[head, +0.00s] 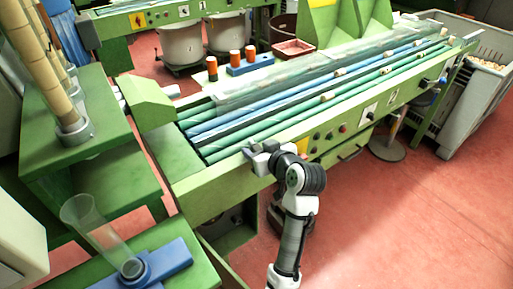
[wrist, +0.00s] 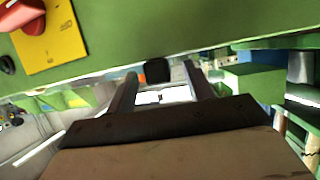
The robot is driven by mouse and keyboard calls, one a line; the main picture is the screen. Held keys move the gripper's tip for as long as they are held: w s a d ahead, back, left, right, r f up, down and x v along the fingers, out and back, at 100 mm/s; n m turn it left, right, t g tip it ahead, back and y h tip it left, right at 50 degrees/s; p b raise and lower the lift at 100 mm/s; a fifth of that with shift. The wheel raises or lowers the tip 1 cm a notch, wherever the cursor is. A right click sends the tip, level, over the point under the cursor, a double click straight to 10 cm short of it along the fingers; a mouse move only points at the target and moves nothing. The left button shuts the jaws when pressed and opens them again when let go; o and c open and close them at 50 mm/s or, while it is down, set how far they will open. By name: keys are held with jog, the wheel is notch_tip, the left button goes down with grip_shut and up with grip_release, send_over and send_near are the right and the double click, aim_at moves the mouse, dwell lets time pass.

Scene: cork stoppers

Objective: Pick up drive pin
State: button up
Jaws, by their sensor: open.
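My gripper (head: 254,150) is at the front edge of the green sorting machine (head: 222,176), near its left end. In the wrist view my gripper (wrist: 158,82) has its two fingers apart. A short dark stub (wrist: 157,71) shows between the fingertips, just below the machine's green edge. It may be the drive pin, but I cannot tell for sure. I cannot tell whether the fingers touch it. In the head view my gripper and arm cover that spot, and I make out no pin there.
A red knob (wrist: 22,14) on a yellow plate (wrist: 50,42) is at upper left in the wrist view. Green and blue rollers (head: 270,118) run along the machine. A clear tube (head: 95,228) stands at lower left. Red floor (head: 410,220) is open at right.

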jog(key=c, duration=1.1)
jog(key=shift+r, duration=0.1)
